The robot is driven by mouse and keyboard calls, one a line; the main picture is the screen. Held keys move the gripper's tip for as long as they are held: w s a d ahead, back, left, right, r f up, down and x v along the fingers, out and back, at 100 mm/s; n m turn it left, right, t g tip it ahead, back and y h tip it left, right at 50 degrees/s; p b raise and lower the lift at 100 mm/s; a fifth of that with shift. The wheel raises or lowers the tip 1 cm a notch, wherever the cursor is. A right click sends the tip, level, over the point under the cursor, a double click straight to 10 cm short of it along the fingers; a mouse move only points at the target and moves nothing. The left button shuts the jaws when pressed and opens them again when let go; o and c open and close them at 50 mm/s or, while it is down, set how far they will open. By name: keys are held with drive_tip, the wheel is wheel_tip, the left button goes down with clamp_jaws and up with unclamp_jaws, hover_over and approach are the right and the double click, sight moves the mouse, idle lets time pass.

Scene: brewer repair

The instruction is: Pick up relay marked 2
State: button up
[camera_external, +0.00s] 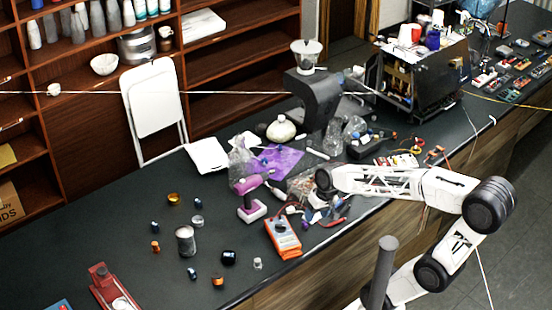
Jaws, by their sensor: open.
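I cannot make out a relay marked 2; no number is readable at this size. Small colored parts (402,160) lie on the dark table (120,235) behind my forearm, and I cannot tell whether a relay is among them.
An orange multimeter (284,238) and a purple-and-white drill (250,198) stand left of the gripper. A black grinder (318,105) and an opened brewer (420,75) stand behind. Small cylinders and a metal can (186,241) are spread at the left, with bare table between them.

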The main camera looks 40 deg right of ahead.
drive_tip(key=w+a+f+m+g+y, duration=0.1)
drive_tip(key=w+a+f+m+y, duration=0.2)
drive_tip(key=a, duration=0.4)
drive_tip(key=w+a+f+m+y, duration=0.1)
drive_tip(key=w+a+m+y, duration=0.1)
drive_tip(key=w+a, duration=0.45)
drive_tip(key=w+a+f+m+g+y, duration=0.1)
drive_tip(key=w+a+f+m+y, duration=0.15)
drive_tip(key=a, duration=0.55)
drive_tip(key=m+y, duration=0.4)
drive_tip(key=m, duration=0.5)
approach(191, 271)
drive_tip(key=shift+a+f+t, duration=0.4)
drive_tip(key=shift+a+f, duration=0.25)
drive_tip(key=shift+a, duration=0.3)
drive_tip(key=shift+x, duration=1.25)
drive_tip(key=shift+a, duration=0.1)
drive_tip(key=shift+x, duration=2.55)
drive_tip(key=shift+s, duration=0.2)
drive_tip(key=c, duration=1)
